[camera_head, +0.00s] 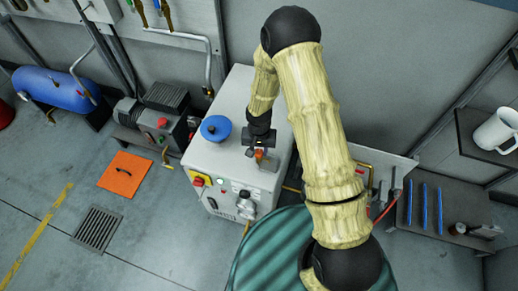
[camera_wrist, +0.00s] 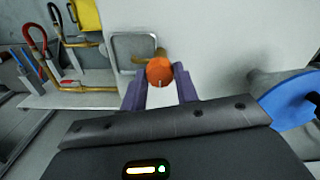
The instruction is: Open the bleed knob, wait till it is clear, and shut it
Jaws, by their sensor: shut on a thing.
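An orange knob (camera_wrist: 159,71) with a small white mark shows between the two purple fingers of my gripper (camera_wrist: 159,85) in the wrist view. The fingers are shut on it from both sides. Behind the knob is a brass fitting (camera_wrist: 148,58) beside a square metal-rimmed recess on the white cabinet. In the head view my gripper (camera_head: 260,150) reaches down onto the top of the white cabinet (camera_head: 232,110), and the orange knob (camera_head: 259,155) is partly hidden under it. No fluid can be made out at the fitting.
A blue round handwheel (camera_head: 216,128) stands on the cabinet beside my gripper; it also shows in the wrist view (camera_wrist: 285,98). The cabinet's front carries a red button on yellow and a gauge-like fitting (camera_head: 245,204).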

